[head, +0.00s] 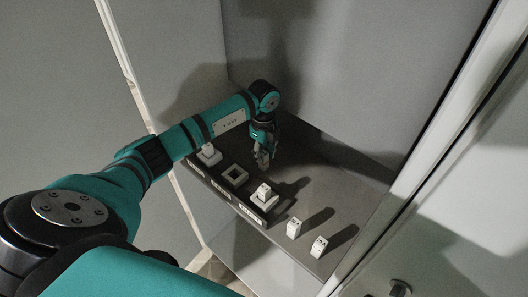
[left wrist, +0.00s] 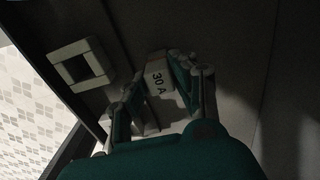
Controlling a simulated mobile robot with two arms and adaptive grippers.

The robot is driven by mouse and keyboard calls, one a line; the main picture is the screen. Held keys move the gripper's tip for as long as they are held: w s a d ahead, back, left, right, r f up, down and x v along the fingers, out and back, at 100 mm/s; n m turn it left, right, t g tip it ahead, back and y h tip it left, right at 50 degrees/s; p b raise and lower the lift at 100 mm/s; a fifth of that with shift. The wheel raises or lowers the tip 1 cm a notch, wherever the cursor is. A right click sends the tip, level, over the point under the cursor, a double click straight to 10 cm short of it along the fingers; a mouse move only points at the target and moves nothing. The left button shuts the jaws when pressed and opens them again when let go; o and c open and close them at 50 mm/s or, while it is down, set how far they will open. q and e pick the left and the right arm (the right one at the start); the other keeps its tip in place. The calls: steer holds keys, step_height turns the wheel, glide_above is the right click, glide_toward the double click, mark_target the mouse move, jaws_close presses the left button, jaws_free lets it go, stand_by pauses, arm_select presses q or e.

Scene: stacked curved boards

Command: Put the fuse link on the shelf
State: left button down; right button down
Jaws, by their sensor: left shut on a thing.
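My left gripper (head: 263,157) reaches into the cabinet and is above the dark shelf board (head: 340,205), behind the row of square holders. In the left wrist view its fingers (left wrist: 160,85) are shut on a white fuse link (left wrist: 158,77) marked "30 A". In the head view the held link is hard to tell from the fingers. An empty square holder (head: 234,174) is in the middle of the row; an empty holder also shows in the left wrist view (left wrist: 82,65). My right gripper is not in view.
Holders with white links in them stand at the row's left (head: 208,152) and right (head: 264,192). Two loose white links (head: 293,227) (head: 319,246) stand upright to the right. The cabinet walls (head: 330,70) and a light door frame (head: 430,150) bound the space. The board's back right is clear.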

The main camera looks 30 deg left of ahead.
mark_target(264, 153)
arm_select(q)
steer(key=shift+f, duration=0.15)
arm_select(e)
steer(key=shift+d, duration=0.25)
arm_select(q)
steer(key=shift+f, duration=0.1)
steer(key=c, duration=1.1)
jaws_free()
steer(key=shift+o, duration=0.2)
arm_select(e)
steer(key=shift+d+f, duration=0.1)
arm_select(q)
steer(key=shift+r, duration=0.35)
step_height(264, 153, up, 12)
steer(key=b, duration=0.2)
steer(key=shift+f, duration=0.15)
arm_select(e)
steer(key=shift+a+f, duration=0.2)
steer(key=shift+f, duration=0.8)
